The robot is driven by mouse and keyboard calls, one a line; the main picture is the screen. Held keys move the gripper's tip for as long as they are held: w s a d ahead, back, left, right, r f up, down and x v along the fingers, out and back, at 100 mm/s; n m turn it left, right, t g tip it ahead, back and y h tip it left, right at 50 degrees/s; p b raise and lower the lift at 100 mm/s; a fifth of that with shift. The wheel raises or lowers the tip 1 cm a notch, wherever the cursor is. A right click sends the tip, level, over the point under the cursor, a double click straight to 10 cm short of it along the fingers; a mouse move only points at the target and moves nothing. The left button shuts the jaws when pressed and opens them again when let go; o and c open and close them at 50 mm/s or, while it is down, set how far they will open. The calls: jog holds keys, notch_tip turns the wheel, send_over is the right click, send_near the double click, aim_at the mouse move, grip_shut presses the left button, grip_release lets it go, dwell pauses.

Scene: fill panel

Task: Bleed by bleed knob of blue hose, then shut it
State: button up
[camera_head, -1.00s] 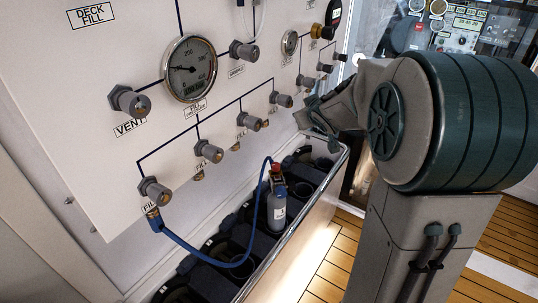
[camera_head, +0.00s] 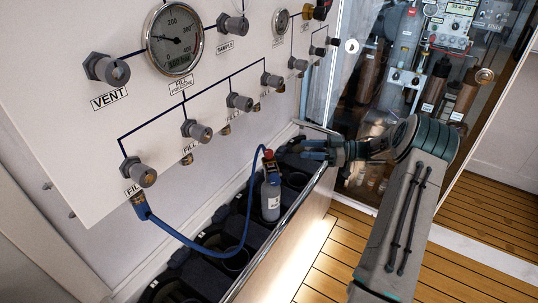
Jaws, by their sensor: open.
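The blue hose (camera_head: 181,236) runs from the fitting under the lower-left fill valve (camera_head: 139,172) down in a loop and up to the top of a grey bottle (camera_head: 271,201). The bottle stands upright in the rack. A small red knob (camera_head: 268,154) sits at the bottle's top, at the hose end. My gripper (camera_head: 303,149) is right of the red knob, apart from it, with its fingers pointing left. It is open and appears empty.
The rack (camera_head: 262,262) has a metal front rail and several dark, empty-looking sockets. The white panel carries a pressure gauge (camera_head: 174,39), a vent valve (camera_head: 107,69) and more valves. Wooden floor lies to the right, with a glass-fronted cabinet behind.

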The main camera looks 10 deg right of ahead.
aim_at(269, 151)
jog(key=shift+g, duration=0.5)
jog(key=x, duration=0.8)
jog(key=s+x, duration=0.1)
jog(key=x, duration=0.4)
jog(key=shift+a+f, duration=0.2)
jog(key=c, duration=1)
